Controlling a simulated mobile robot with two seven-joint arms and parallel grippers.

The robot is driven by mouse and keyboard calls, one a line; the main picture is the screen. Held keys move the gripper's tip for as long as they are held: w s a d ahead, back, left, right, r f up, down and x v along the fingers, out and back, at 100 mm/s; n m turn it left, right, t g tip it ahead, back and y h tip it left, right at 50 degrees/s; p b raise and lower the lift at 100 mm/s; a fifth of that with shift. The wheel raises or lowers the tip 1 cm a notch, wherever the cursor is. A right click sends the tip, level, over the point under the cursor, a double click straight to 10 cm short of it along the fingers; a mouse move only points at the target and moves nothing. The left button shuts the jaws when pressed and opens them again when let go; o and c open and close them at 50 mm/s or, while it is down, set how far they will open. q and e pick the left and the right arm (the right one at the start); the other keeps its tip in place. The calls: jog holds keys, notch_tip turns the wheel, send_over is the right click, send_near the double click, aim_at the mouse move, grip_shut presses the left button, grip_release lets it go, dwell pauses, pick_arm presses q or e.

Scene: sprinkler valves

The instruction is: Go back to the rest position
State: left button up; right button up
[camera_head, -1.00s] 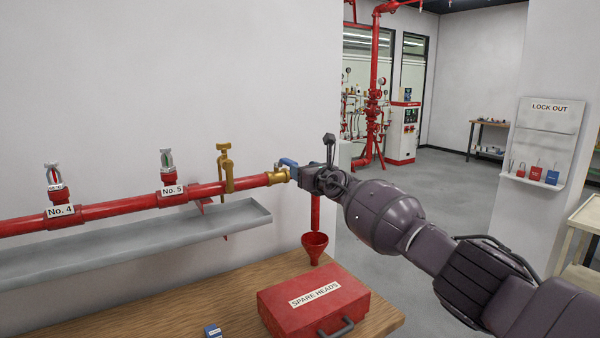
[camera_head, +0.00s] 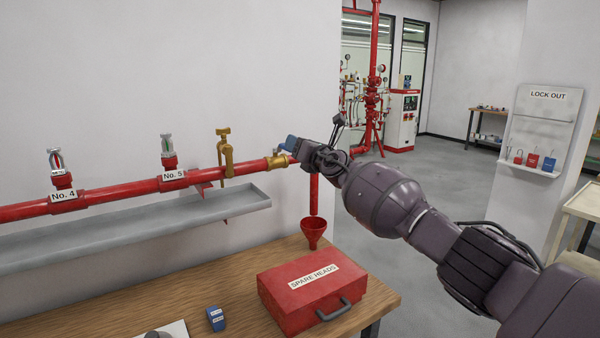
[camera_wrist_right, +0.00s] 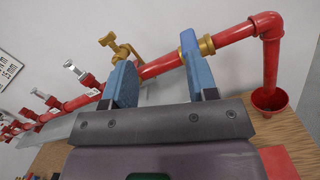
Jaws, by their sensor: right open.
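My right gripper (camera_head: 291,144) is open, with blue fingers, by the right end of the red pipe (camera_head: 112,193), near the brass coupling (camera_head: 277,162). In the right wrist view the two fingers (camera_wrist_right: 153,52) stand wide apart with nothing held. The pipe (camera_wrist_right: 162,65) crosses the gap behind them; the brass coupling (camera_wrist_right: 206,45) is just right of the right finger. A brass valve (camera_head: 226,160) sits on the pipe left of the gripper and also shows in the right wrist view (camera_wrist_right: 109,41). My left gripper is out of view.
A wooden bench (camera_head: 115,298) holds a red spare-heads case (camera_head: 312,290) and a blue block (camera_head: 215,318). A red funnel (camera_head: 313,231) stands below the pipe end. A grey trough (camera_head: 130,228) runs under the pipe. A lock-out board (camera_head: 545,125) and pale cart (camera_head: 580,206) are right.

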jog(key=s+a+r+m+t+y, duration=0.2)
jog(key=s+a+r+m, duration=0.2)
jog(key=s+r+m, duration=0.15)
jog(key=s+d+f+m+h, duration=0.3)
jog(key=s+d+f+m, duration=0.35)
jog(key=f+m, duration=0.35)
jog(key=s+d+f+m+g+h, duration=0.1)
jog(key=s+d+f+m+h, duration=0.1)
jog(key=s+d+f+m, duration=0.75)
jog(key=s+d+f+m+h, duration=0.25)
jog(key=s+f+m, duration=0.4)
jog(key=f, duration=0.65)
jog(key=s+d+f+m+g+h, duration=0.1)
jog(key=s+d+f+m+g, duration=0.1)
jog(key=s+d+f, duration=0.2)
jog(key=s+d+f+m+g+h, duration=0.1)
jog(key=s+d+f, duration=0.3)
jog(key=s+f, duration=0.6)
jog(key=s+d+f+m+g+h, duration=0.2)
jog(key=s+f, duration=0.5)
jog(key=s, duration=0.6)
jog(key=shift+s+d+m+g+h, duration=0.3)
jog(key=shift+s+d+m+h, duration=0.15)
jog(key=shift+d, duration=0.7)
